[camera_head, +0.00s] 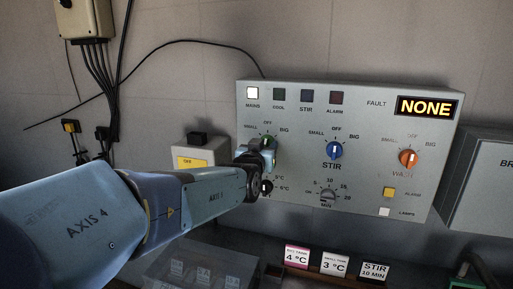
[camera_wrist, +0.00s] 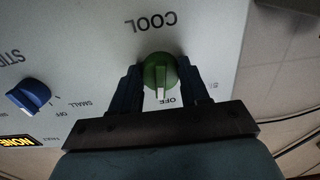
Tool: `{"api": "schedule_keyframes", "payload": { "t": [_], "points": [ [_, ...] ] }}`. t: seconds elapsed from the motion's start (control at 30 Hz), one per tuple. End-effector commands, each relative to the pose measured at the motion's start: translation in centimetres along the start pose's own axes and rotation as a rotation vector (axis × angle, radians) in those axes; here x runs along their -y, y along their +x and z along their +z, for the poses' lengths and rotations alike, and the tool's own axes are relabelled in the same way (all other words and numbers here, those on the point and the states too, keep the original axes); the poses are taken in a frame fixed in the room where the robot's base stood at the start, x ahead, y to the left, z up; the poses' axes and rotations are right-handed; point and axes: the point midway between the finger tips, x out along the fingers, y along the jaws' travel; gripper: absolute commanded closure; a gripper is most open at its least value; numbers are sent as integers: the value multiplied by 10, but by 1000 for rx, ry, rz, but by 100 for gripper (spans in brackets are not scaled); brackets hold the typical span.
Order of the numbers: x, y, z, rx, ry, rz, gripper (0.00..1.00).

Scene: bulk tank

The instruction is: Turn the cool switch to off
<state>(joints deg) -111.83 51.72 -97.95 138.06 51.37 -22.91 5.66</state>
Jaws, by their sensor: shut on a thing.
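The green cool switch (camera_wrist: 160,74) sits between the two fingers of my gripper (camera_wrist: 158,90) in the wrist view, which shows the panel upside down. My gripper is shut on the switch, with a finger on each side. The white pointer on the switch points at or very near the OFF label (camera_wrist: 168,100). In the head view the cool switch (camera_head: 267,142) is mostly hidden by my gripper (camera_head: 262,153), at the left side of the grey control panel (camera_head: 300,125).
The blue stir switch (camera_head: 334,150) and orange wash switch (camera_head: 409,158) are right of my gripper. The mains lamp (camera_head: 252,93) is lit white; the cool lamp (camera_head: 279,95) looks dark. The fault display (camera_head: 427,107) reads NONE. A small grey box (camera_head: 197,155) is left of the panel.

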Motion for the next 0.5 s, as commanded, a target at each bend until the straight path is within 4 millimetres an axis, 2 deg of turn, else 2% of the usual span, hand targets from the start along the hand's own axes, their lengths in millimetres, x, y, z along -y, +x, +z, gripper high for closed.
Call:
{"api": "schedule_keyframes", "payload": {
  "t": [0.17,0.5],
  "points": [
    [1,0,-1,-3,-13,-1,86],
    [1,1,-2,-5,-180,-1,86]
  ]
}}
